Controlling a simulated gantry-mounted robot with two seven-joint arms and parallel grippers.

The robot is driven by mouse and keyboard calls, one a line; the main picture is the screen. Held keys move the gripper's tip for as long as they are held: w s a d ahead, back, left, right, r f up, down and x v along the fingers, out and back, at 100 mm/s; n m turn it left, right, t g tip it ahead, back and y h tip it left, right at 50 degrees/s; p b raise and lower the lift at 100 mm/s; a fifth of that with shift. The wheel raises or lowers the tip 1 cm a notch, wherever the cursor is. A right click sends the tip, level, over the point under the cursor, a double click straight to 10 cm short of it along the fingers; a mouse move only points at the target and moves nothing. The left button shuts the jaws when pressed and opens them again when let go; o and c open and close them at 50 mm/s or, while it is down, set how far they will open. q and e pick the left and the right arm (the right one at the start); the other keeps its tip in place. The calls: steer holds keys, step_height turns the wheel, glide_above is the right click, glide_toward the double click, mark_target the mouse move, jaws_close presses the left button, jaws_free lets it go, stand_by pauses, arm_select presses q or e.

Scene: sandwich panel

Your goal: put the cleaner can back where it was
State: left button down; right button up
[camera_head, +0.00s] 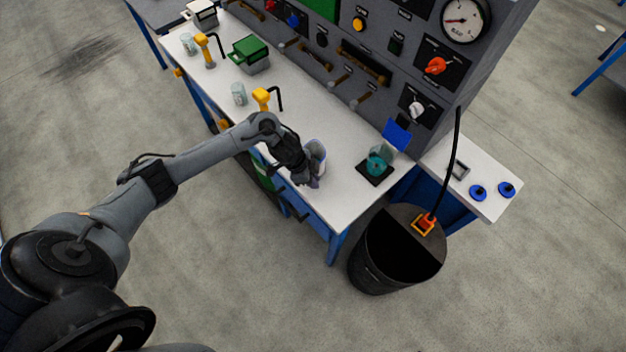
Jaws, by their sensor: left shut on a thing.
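The cleaner can, a pale grey-blue cylinder (318,152), is at the front part of the white bench top, right of the middle. My left gripper (311,172) reaches in from the left and is shut on it. The gripper hides the can's left side and lower part. The can looks roughly upright; I cannot tell whether its base touches the bench. My right gripper is not in view.
The white bench (335,205) has a teal-filled beaker (377,162) on a black pad to the right. Clear glasses (239,94), yellow-headed tools (261,97) and a green box (250,50) stand left. A black bin (372,281) stands below the right end.

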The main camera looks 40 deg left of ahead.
arm_select(q)
steer(key=shift+f, duration=0.25)
steer(key=c, duration=1.1)
jaws_free()
steer(key=shift+r, duration=0.1)
steer(key=shift+r, duration=0.25)
steer(key=p+v, duration=0.3)
steer(key=v, duration=0.7)
steer(key=s+d+t, duration=0.2)
steer(key=d+t, duration=0.2)
steer(key=d, duration=1)
steer(key=s+a+r+n+g+y, duration=0.1)
steer(key=s+n, duration=0.3)
steer(key=s, duration=0.4)
steer(key=s+a+r+n+g+y, duration=0.2)
steer(key=s+n, duration=0.2)
steer(key=s, duration=0.5)
steer(key=shift+a+r+n, duration=0.25)
steer(key=shift+n, duration=0.05)
